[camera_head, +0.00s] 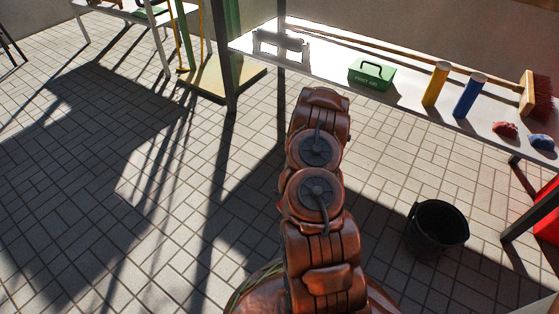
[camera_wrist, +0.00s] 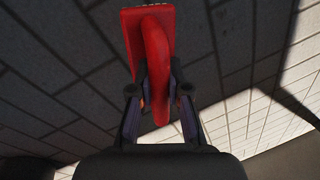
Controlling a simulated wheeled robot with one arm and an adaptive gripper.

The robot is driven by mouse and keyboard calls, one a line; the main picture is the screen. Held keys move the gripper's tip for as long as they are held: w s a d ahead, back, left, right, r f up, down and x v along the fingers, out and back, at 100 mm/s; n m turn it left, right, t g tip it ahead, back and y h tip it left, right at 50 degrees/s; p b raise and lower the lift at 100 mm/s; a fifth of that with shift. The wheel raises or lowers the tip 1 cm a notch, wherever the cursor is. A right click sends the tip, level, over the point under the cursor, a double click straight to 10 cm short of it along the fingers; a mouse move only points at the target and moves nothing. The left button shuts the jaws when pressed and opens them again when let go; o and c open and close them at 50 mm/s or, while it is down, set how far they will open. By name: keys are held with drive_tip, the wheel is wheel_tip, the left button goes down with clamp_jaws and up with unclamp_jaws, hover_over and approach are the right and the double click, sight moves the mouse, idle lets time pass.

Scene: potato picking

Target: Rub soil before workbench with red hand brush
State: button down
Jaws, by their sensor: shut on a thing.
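The red hand brush (camera_wrist: 155,55) is in the middle of the wrist view, with its flat red block at the top and its handle running down between the fingers. My gripper (camera_wrist: 157,95) is shut on the brush's handle. Dark, shaded tiled floor lies behind the brush in that view. In the head view my copper-coloured arm hides the gripper and the brush. The white workbench (camera_head: 330,68) stands at the back right. I cannot make out any soil on the floor in front of it.
On the workbench are a green first aid box (camera_head: 371,74), a yellow cylinder (camera_head: 436,84), a blue cylinder (camera_head: 469,95), a broom head (camera_head: 537,97) and small red and blue items. A black bucket (camera_head: 436,228) stands on the floor at right. The tiled floor at left is clear.

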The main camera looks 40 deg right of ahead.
drive_tip(key=shift+r+p, duration=1.6)
drive_tip(key=shift+r, duration=0.4)
